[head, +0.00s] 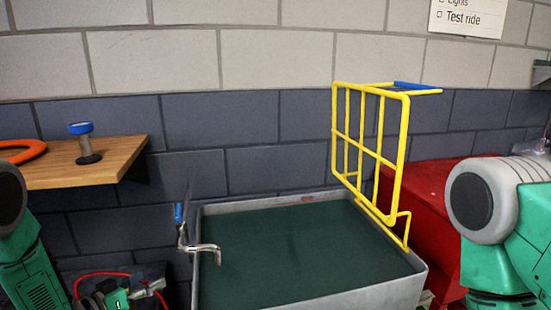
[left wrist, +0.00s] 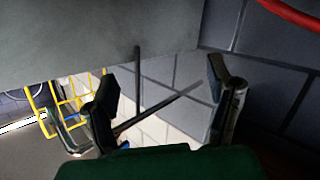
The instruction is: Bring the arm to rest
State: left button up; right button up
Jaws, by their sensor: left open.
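My left gripper (left wrist: 163,92) shows in the left wrist view as two dark fingers spread wide apart, with no object clearly held between them. Dark thin rods cross the view between the fingers; I cannot tell what they belong to. In the head view my left arm (head: 20,260) comes in at the lower left, below the wooden shelf. The fingers cannot be made out clearly there. My right arm (head: 510,235) shows at the right edge, in front of the red box. Its gripper is outside both views.
A grey tub (head: 310,295) with a dark green inside stands in the middle. A yellow wire rack (head: 398,150) rises from its right back corner, and a silver bent fitting (head: 203,248) sits at its left rim. A wooden shelf (head: 115,160) and a red box (head: 430,185) flank it.

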pick_arm(q)
jog(key=s+d+f+n+g+y, duration=0.2)
jog(key=s+d+f+g+y, duration=0.2)
jog(key=s+f, duration=0.6)
jog(key=s+d+f+g+y, duration=0.1)
jog(key=s+g, duration=0.8)
jog(key=s, duration=2.1)
jog(key=y, duration=0.2)
jog(key=shift+d+f+y, duration=0.15)
jog(key=shift+f+y, duration=0.15)
jog(key=shift+f, duration=0.1)
jog(key=shift+a, duration=0.25)
jog(key=shift+d, duration=0.1)
